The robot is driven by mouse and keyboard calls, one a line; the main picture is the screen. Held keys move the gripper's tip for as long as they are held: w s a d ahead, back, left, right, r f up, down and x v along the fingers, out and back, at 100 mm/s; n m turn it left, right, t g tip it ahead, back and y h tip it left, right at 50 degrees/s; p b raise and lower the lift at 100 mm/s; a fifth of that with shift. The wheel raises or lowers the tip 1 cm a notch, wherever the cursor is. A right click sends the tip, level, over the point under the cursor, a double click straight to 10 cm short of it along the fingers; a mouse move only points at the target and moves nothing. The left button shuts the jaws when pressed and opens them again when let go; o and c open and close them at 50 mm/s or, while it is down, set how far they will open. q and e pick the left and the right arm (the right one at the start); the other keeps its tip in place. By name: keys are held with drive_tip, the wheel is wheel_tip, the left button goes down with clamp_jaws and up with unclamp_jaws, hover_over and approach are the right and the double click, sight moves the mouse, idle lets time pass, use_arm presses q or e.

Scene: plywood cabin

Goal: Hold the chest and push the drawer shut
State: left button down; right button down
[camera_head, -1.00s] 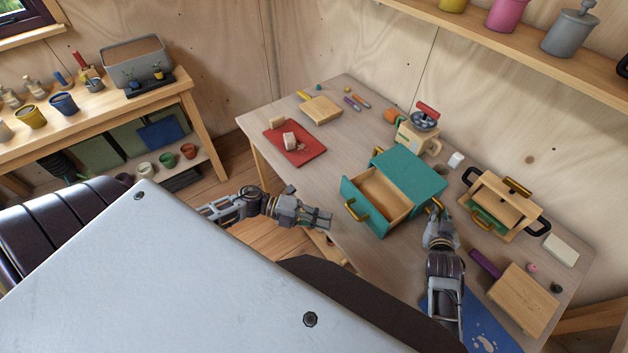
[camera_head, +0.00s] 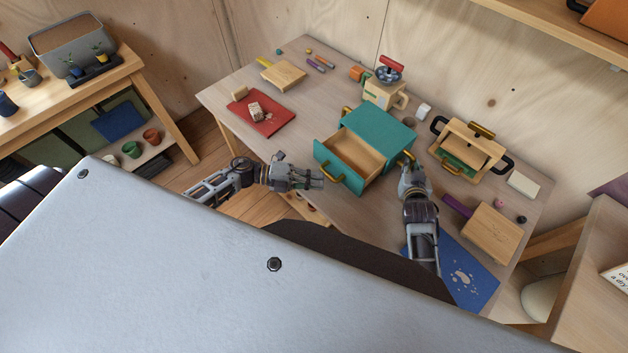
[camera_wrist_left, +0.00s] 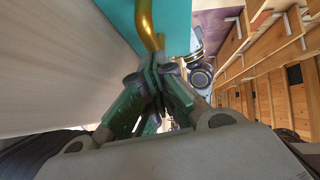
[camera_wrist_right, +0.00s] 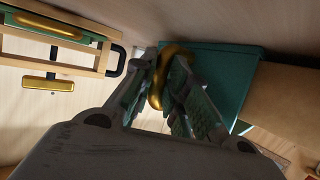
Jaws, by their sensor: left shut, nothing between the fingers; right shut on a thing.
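The teal chest (camera_head: 384,128) stands on the table with its drawer (camera_head: 350,160) pulled out toward the left front. The drawer looks empty, with a wooden inside and a brass handle (camera_head: 330,174) on its teal front. My left gripper (camera_head: 318,178) is shut and empty, its fingertips close to that handle; the left wrist view shows the handle (camera_wrist_left: 147,22) just beyond the fingertips, contact unclear. My right gripper (camera_head: 409,166) is shut on the brass side handle (camera_head: 407,156) of the chest. The right wrist view shows this handle (camera_wrist_right: 156,88) between the fingers.
A wooden box with dark handles (camera_head: 467,148) stands right of the chest, and a coffee grinder (camera_head: 386,88) behind it. A red tray (camera_head: 262,118) lies left. A wooden board (camera_head: 490,232) and blue mat (camera_head: 470,275) lie at the right front.

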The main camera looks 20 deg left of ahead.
sight(336, 166)
use_arm(q)
drive_tip(key=shift+w, duration=0.1)
drive_tip(key=shift+w+d, duration=0.85)
drive_tip(key=shift+w, duration=0.85)
drive_tip(key=shift+w+d, duration=0.8)
drive_tip(key=shift+w, duration=0.95)
drive_tip(key=shift+w+d, duration=0.85)
drive_tip(key=shift+w, duration=0.85)
use_arm(e)
drive_tip(key=shift+a, duration=0.1)
use_arm(q)
drive_tip(key=shift+s, duration=0.15)
drive_tip(key=shift+s+a+r, duration=0.2)
drive_tip(key=shift+s+a, duration=0.25)
drive_tip(key=shift+s, duration=0.4)
drive_tip(key=shift+s+a+r, duration=0.15)
drive_tip(key=shift+s+a, duration=0.3)
drive_tip(key=shift+s, duration=0.35)
drive_tip(key=v, duration=1)
use_arm(e)
drive_tip(key=c, duration=1.3)
unclamp_jaws()
